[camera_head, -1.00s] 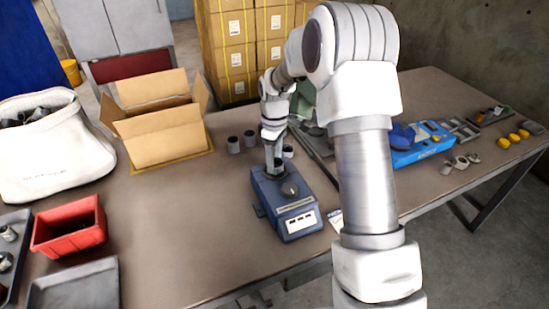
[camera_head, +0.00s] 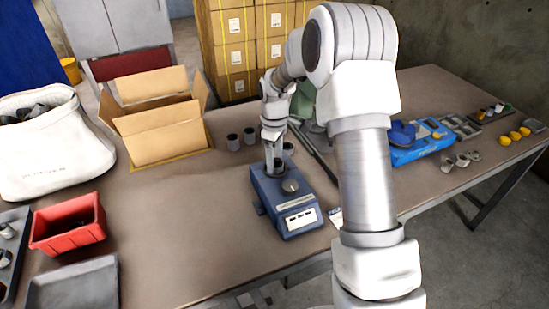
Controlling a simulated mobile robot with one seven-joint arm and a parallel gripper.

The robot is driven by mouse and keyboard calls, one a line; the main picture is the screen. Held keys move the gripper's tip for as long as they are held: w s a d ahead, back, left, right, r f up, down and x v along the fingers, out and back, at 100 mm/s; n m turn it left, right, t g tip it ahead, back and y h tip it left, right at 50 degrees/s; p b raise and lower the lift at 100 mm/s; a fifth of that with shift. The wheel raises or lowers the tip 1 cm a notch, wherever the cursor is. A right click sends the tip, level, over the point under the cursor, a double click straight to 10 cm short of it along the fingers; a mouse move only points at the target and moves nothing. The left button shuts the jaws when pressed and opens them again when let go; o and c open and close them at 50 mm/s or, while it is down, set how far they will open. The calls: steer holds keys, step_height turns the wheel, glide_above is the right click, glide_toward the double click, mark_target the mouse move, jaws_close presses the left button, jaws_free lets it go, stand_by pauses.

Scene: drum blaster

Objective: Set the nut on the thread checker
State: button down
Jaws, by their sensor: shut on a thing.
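The blue box-shaped device with a knob and a pale front panel (camera_head: 297,217), which looks like the thread checker, stands on the table in front of my arm. My gripper (camera_head: 273,170) points down at the back left of its top. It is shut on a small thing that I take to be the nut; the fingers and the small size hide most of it. I cannot tell whether the nut touches the device.
Dark cylinders (camera_head: 233,142) stand just behind the device. An open cardboard box (camera_head: 165,135), a red bin (camera_head: 68,226), a grey tray (camera_head: 75,288) and a white sack (camera_head: 55,150) are to the left. A blue case (camera_head: 420,150) lies right. The table's middle left is clear.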

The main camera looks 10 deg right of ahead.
steer(key=c, duration=0.5)
jaws_free()
step_height(320, 180, up, 11)
steer(key=p, duration=0.8)
steer(key=shift+r, duration=0.1)
steer(key=s+r+m+t, duration=0.3)
steer(key=s+r+m, duration=0.2)
steer(key=s+r, duration=0.9)
steer(key=s+r+m+t, duration=0.1)
steer(key=s+r+m, duration=0.1)
steer(key=s, duration=0.6)
steer(key=s+r+m+t, duration=0.1)
steer(key=s+r+m, duration=0.2)
steer(key=s, duration=0.5)
steer(key=shift+s+r+m+t, duration=0.2)
steer(key=shift+m+t, duration=0.1)
steer(key=shift+m, duration=0.1)
